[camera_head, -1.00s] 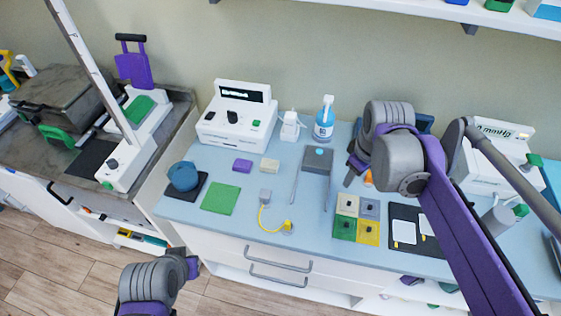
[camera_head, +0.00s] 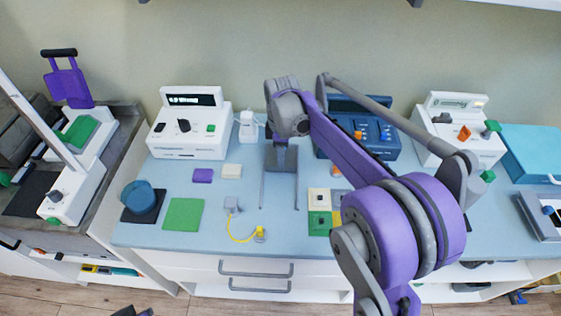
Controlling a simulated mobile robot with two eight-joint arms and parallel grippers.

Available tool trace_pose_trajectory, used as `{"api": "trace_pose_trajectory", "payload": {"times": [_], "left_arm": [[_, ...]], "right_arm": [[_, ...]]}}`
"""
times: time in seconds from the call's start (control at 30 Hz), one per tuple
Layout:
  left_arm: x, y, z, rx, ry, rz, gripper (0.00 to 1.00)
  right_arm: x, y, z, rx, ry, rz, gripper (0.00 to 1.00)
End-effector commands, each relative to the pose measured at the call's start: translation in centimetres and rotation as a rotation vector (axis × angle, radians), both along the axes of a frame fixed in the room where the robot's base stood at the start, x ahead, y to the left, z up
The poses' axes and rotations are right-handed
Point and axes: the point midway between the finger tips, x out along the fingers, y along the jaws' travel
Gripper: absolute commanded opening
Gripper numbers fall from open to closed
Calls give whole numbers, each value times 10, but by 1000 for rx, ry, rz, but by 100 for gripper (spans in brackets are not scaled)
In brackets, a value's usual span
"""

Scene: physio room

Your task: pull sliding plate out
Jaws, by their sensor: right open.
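The sliding plate (camera_head: 283,163) is a grey plate near the back middle of the light blue counter. Two thin grey rails run from it toward the counter front. Its blue knob is hidden behind my right gripper (camera_head: 279,138). The right arm comes in from the lower right, and its gripper is over the back part of the plate. The gripper is open, but its fingertips are small and partly hidden, so I cannot tell whether they touch the plate. Only a small dark tip of my left arm shows at the bottom left edge; its jaws cannot be made out.
A white device (camera_head: 188,124) stands left of the plate, a blue device (camera_head: 350,140) right. Purple (camera_head: 203,175) and cream (camera_head: 232,171) blocks, a green pad (camera_head: 183,214), a yellow cable (camera_head: 240,238) and coloured tiles (camera_head: 319,223) lie nearby. Counter between the rails is clear.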

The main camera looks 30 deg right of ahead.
Motion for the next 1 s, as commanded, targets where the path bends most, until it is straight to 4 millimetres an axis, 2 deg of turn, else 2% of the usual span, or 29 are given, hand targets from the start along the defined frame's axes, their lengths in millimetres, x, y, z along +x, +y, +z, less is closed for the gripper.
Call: {"api": "trace_pose_trajectory", "payload": {"times": [0.1,0.2,0.53,0.7,0.8,1.0], "left_arm": [[0,0,-1,0,1,0,0],[0,0,-2,0,1,0,0],[0,0,-2,0,1,0,0],[0,0,-2,0,1,0,0],[0,0,-2,0,1,0,0],[0,0,-2,0,1,0,0]], "right_arm": [[0,0,-16,0,0,0,45],[0,0,-23,0,0,0,45],[0,0,-26,0,0,-1,45],[0,0,-26,0,0,-1,14],[0,0,-26,0,0,-1,0],[0,0,-25,0,0,-1,0]]}}
